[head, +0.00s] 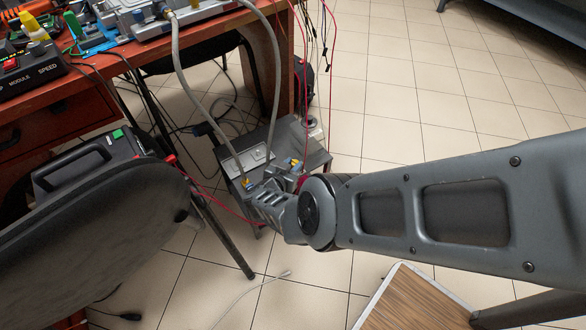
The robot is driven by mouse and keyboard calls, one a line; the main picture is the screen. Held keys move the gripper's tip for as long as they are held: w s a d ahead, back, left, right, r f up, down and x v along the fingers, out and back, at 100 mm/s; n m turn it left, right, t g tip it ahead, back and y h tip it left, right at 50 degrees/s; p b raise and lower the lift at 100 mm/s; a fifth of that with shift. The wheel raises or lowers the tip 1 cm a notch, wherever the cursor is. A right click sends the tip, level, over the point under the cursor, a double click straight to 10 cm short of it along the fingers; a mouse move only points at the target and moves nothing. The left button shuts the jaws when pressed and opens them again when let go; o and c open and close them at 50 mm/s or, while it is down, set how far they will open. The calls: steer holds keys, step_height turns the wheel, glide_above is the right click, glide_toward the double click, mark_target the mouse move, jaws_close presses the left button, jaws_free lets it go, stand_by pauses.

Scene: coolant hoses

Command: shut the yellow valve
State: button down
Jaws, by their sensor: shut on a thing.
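A grey coolant unit (285,137) stands low on the floor beside the desk. Two grey hoses run down to it: a left hose (198,105) and a right hose (277,75). A small yellow valve (247,182) shows at the foot of the left hose. Another small yellow part (295,163) shows near the foot of the right hose. My gripper (252,190) reaches in from the right, low over the unit's front, and is shut on the yellow valve at the left hose. The fingers and wrist hide much of the valve and its handle's angle is unclear.
A wooden desk (60,90) with equipment stands at upper left. A dark chair (90,235) is at lower left. Red cables (306,100) hang close beside the unit. A wood-topped stool or table (415,300) is at the bottom right. Tiled floor (400,100) is free at upper right.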

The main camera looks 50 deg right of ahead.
steer(key=shift+g, duration=0.3)
steer(key=c, duration=1.2)
jaws_free()
steer(key=shift+o, duration=0.2)
steer(key=p+v, duration=0.4)
steer(key=v, duration=0.3)
steer(key=shift+a, duration=0.35)
steer(key=shift+s, duration=0.1)
